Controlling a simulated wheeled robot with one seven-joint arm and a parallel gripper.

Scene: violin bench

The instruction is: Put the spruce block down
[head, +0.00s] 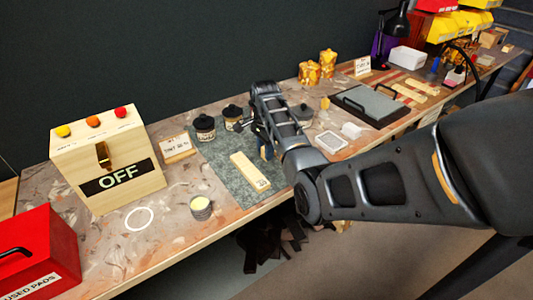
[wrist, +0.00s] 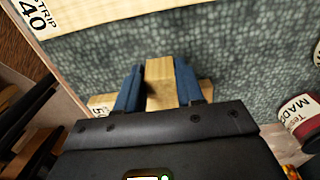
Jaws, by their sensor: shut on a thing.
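My gripper (wrist: 158,85) has blue fingers shut on the spruce block (wrist: 160,82), a small pale wooden block, in the wrist view. The block is over the grey-green mat; I cannot tell whether it touches it. A pale wooden piece with a partly visible label (wrist: 100,104) shows behind the fingers, mostly hidden. In the head view my gripper (head: 266,150) is low over the right part of the mat (head: 225,150), and my arm hides the held block.
A long pale strip (head: 250,172) lies on the mat left of my gripper; its label reads 40 in the wrist view (wrist: 36,14). Dark-lidded jars (head: 204,128) stand behind. A labelled jar (wrist: 302,118) is close on the right. The bench's front edge is near.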

